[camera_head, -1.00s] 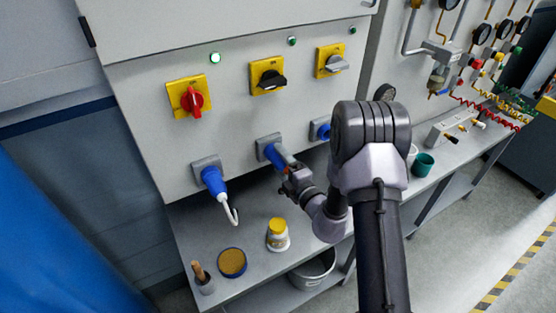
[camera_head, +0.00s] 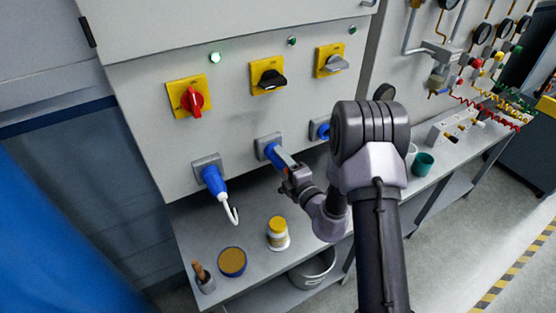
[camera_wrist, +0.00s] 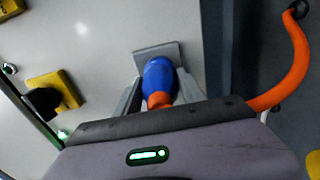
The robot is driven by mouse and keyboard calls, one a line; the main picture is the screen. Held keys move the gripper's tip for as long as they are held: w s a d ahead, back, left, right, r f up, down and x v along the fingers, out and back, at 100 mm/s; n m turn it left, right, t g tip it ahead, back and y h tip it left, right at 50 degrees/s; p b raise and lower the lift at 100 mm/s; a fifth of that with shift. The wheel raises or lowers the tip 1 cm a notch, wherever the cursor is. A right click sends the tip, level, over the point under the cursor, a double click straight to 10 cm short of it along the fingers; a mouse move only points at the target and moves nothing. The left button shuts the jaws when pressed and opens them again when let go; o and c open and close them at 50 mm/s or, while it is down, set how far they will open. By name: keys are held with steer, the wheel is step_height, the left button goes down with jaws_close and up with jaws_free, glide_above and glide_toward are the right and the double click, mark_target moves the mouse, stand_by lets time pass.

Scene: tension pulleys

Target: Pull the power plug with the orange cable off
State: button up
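The blue power plug (camera_wrist: 159,82) with an orange rear end is at its grey square socket (camera_wrist: 160,50) in the wrist view. The orange cable (camera_wrist: 285,75) curves along the right side of that view. In the head view the plug (camera_head: 276,153) points out of the middle socket towards my gripper (camera_head: 290,170). In the wrist view my gripper (camera_wrist: 160,85) has one finger on each side of the plug, close along its blue body. Whether the fingers press on it is not clear. My palm hides where the cable leaves the plug.
A second blue plug with a white cable (camera_head: 212,180) is at the left socket. Rotary switches sit above, the red one (camera_head: 192,100) at left. A white jar with a yellow lid (camera_head: 277,233) and a round tin (camera_head: 232,262) stand on the shelf below.

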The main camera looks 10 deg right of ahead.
jaws_close()
steer(key=shift+s, duration=0.1)
steer(key=shift+b+v, duration=0.85)
steer(key=shift+v, duration=2.05)
